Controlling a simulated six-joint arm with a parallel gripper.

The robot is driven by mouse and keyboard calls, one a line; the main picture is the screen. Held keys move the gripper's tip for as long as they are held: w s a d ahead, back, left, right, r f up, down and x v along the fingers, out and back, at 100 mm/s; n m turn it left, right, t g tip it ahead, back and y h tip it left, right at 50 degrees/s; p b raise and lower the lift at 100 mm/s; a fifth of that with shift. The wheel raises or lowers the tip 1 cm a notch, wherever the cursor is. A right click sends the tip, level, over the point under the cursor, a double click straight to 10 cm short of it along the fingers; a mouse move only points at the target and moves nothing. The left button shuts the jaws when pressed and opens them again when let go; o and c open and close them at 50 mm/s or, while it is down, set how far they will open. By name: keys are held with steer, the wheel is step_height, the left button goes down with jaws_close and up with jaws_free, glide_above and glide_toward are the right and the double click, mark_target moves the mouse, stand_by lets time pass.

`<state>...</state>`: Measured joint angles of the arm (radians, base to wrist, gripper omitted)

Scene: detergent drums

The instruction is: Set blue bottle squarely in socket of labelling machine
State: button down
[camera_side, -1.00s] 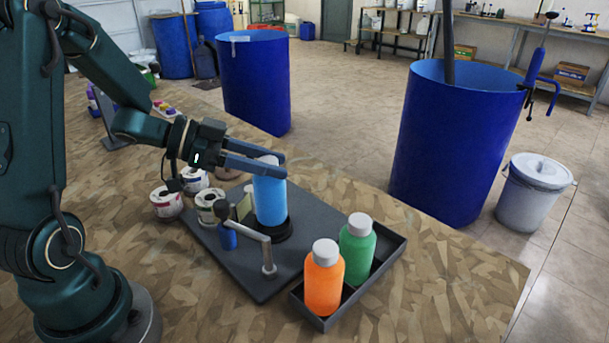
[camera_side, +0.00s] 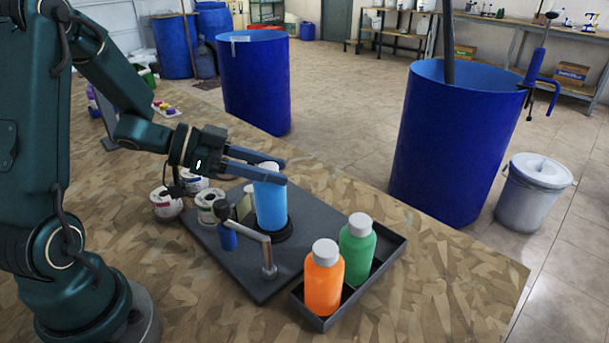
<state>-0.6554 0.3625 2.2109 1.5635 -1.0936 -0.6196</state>
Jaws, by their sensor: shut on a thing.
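The blue bottle (camera_side: 270,207) stands on the black round socket (camera_side: 271,234) of the labelling machine (camera_side: 235,262). It looks nearly upright, perhaps tilted very slightly. Whether its base sits fully down in the socket cannot be told from this view. My gripper (camera_side: 268,171) reaches in from the left with its two blue-grey fingers on either side of the bottle's upper part. It is shut on the bottle just below the pale cap. The near finger hides part of the bottle's shoulder.
A bent metal arm (camera_side: 257,236) with a blue cylinder stands in front of the socket. A dark tray (camera_side: 382,266) at right holds an orange bottle (camera_side: 324,283) and a green bottle (camera_side: 357,246). Label rolls (camera_side: 167,204) lie at left. Bare bench lies in front.

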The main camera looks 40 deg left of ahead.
steer(key=shift+f, duration=0.5)
stand_by(0.3)
stand_by(0.4)
steer(key=shift+c, duration=1.8)
jaws_free()
steer(key=v, duration=0.5)
